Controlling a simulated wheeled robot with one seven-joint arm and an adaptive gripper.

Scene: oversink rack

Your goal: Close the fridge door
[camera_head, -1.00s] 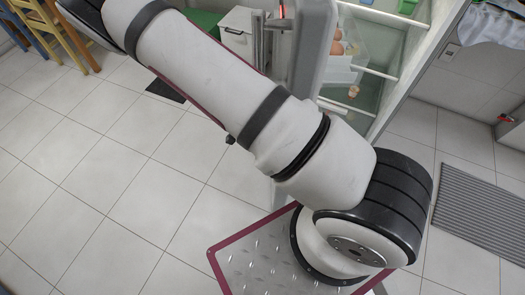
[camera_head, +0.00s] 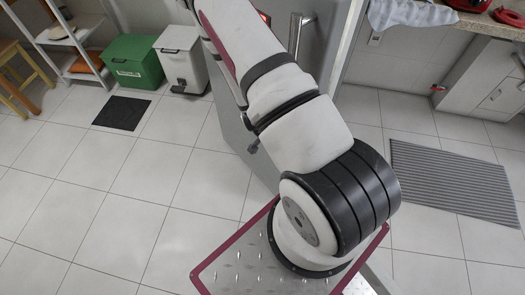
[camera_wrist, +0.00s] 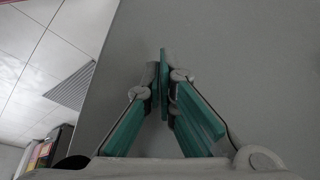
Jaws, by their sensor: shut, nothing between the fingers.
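The grey fridge door (camera_head: 325,52) stands behind my arm in the head view, with its upright metal handle (camera_head: 297,36) near the top. The fridge's inside does not show, and my arm covers much of the door. I cannot tell whether the door is fully against its frame. In the wrist view my gripper (camera_wrist: 164,62) is shut and empty, its green-padded fingers together in front of a plain grey surface (camera_wrist: 235,60), which looks like the door. I cannot tell whether the fingertips touch it. The head view does not show the gripper.
A green bin (camera_head: 134,61) and a white bin (camera_head: 181,58) stand at the back left, near a dark floor mat (camera_head: 121,114). A grey striped mat (camera_head: 450,182) lies on the right, before counter cabinets (camera_head: 490,80).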

